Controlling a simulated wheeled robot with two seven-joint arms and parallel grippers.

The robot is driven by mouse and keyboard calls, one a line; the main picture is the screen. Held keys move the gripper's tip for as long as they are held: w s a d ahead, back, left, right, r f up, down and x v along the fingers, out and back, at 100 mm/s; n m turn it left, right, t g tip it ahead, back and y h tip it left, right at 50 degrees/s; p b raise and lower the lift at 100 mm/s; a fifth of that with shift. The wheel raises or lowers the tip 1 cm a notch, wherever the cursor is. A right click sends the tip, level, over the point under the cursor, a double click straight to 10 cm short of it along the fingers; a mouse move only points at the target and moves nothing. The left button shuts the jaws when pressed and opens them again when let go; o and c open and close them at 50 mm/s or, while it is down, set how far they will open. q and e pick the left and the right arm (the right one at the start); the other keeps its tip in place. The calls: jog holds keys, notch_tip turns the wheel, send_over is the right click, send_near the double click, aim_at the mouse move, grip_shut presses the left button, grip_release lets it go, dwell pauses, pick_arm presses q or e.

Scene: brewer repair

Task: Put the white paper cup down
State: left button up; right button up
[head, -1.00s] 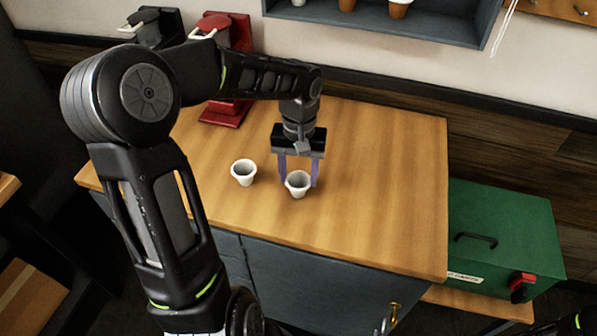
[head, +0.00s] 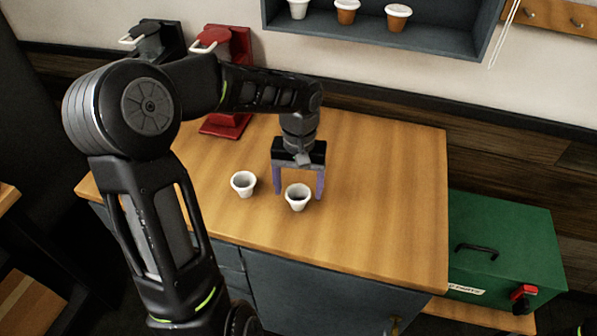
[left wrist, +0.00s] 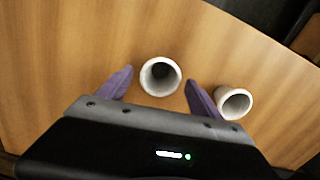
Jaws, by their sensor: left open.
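Two white paper cups stand upright on the wooden counter. One cup (head: 298,197) is at my left gripper (head: 298,192), whose purple fingers are open on either side of it with a gap. In the left wrist view this cup (left wrist: 160,76) shows its open mouth between the spread fingertips (left wrist: 158,78). The other cup (head: 243,184) stands a little to the left in the head view. It also shows outside the fingers on the right of the left wrist view (left wrist: 234,102). My right gripper is not in view.
The wooden counter (head: 390,190) is clear on the right. A red brewer (head: 228,122) and a dark one (head: 158,42) stand at the back left. A wall shelf (head: 440,35) holds several cups. A green box (head: 505,245) sits right of the counter.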

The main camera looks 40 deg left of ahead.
aim_at(299, 195)
pick_arm(q)
notch_tip(299, 195, up, 12)
jog(key=b, duration=0.1)
jog(key=shift+w+a, duration=0.15)
jog(key=shift+w, duration=0.2)
dwell(0.8)
